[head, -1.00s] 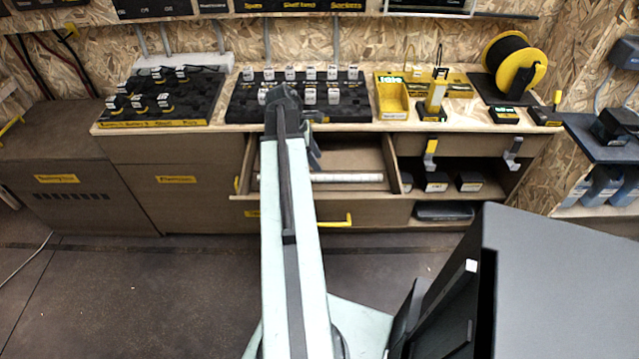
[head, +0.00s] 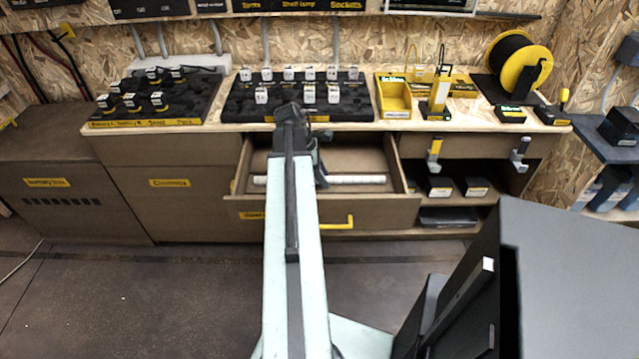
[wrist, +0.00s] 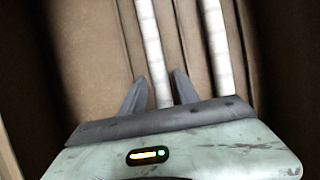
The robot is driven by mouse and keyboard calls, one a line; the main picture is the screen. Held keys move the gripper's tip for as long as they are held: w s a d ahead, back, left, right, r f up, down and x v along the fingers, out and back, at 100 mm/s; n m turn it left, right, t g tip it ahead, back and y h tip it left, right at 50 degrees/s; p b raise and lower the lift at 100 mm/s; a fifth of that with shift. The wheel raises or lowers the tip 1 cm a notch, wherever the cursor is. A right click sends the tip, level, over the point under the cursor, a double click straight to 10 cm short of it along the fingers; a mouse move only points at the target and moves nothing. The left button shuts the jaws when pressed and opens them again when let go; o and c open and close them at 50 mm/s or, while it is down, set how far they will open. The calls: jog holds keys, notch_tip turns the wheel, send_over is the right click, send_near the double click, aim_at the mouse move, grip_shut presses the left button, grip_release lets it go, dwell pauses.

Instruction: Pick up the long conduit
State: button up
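A white conduit (head: 355,180) lies sideways in the open drawer (head: 345,158), its middle hidden behind my arm. The wrist view shows two white rods lying side by side: a left rod (wrist: 152,50) and a right rod (wrist: 216,50). Both run out of the top of that view, so I cannot tell which is longer. My gripper (wrist: 156,88) is open. Its fingers stand on either side of the left rod, and the right rod is outside the right finger. In the head view my gripper (head: 320,176) points down into the drawer.
The drawer's front panel (head: 320,212) and side walls surround the rods. The worktop above holds a black socket tray (head: 290,112), a yellow bin (head: 394,98) and a cable reel (head: 520,66). Open shelves with black boxes (head: 440,187) are right of the drawer. The floor in front is clear.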

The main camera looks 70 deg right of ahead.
grip_shut()
notch_tip(320, 180, up, 10)
jog(key=p, duration=1)
jog(key=shift+r, duration=0.15)
